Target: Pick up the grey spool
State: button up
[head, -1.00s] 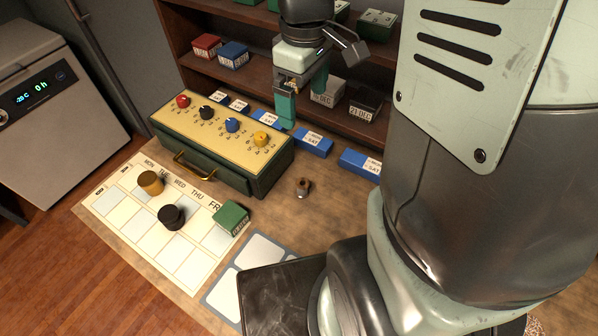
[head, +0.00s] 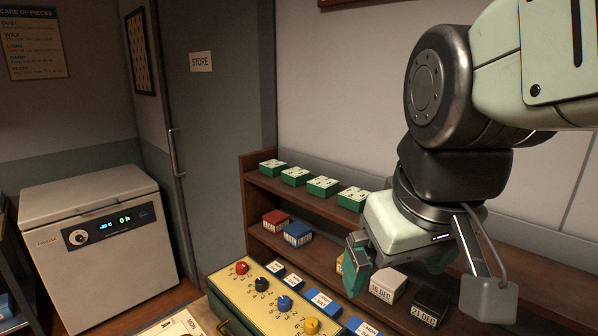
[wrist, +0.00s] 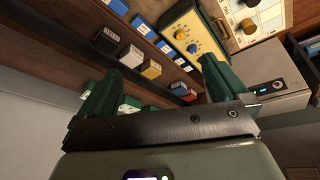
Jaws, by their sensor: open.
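I cannot make out the grey spool in either view now. My gripper (head: 402,268) is raised in front of the shelves in the head view, with its green fingers spread and nothing between them. In the wrist view my gripper (wrist: 158,88) is also open and empty. I cannot tell whether this piece is grey or black.
A yellow-topped box with coloured knobs (head: 262,293) stands at the lower middle. The wooden shelves (head: 322,207) behind hold green, red, blue, white and black boxes. A white freezer (head: 100,240) stands at left. Blue labelled blocks (head: 322,302) lie beside the knob box.

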jog(key=s+m, duration=0.1)
jog(key=s, duration=0.1)
jog(key=s+r+m+t, duration=0.1)
jog(key=shift+s+r, duration=0.15)
jog(key=shift+s, duration=0.25)
jog(key=c, duration=0.6)
jog(key=shift+c, duration=0.2)
